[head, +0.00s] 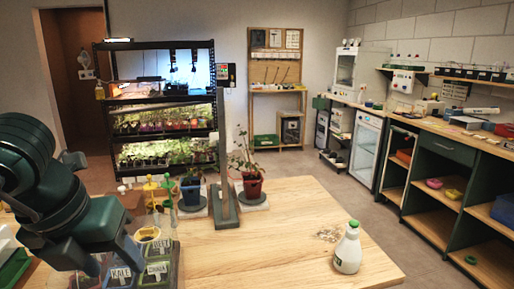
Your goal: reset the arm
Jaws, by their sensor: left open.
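My left arm comes in from the left edge, dark green and close to the camera. My left gripper (118,258) is at its lower end, pointing down at the front left of the wooden table (285,235). It is open, and its fingers are partly lost among the labelled pots there. Labels reading KALE (121,273) and CHARD (157,269) show beside it. I cannot tell whether the gripper touches them. My right gripper is not in view.
A white bottle with a green cap (348,248) stands at the table's front right. A blue pot (190,192) and a red pot (252,186) with plants stand at the back, beside a grey upright post (224,165). The table's middle and right are mostly clear.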

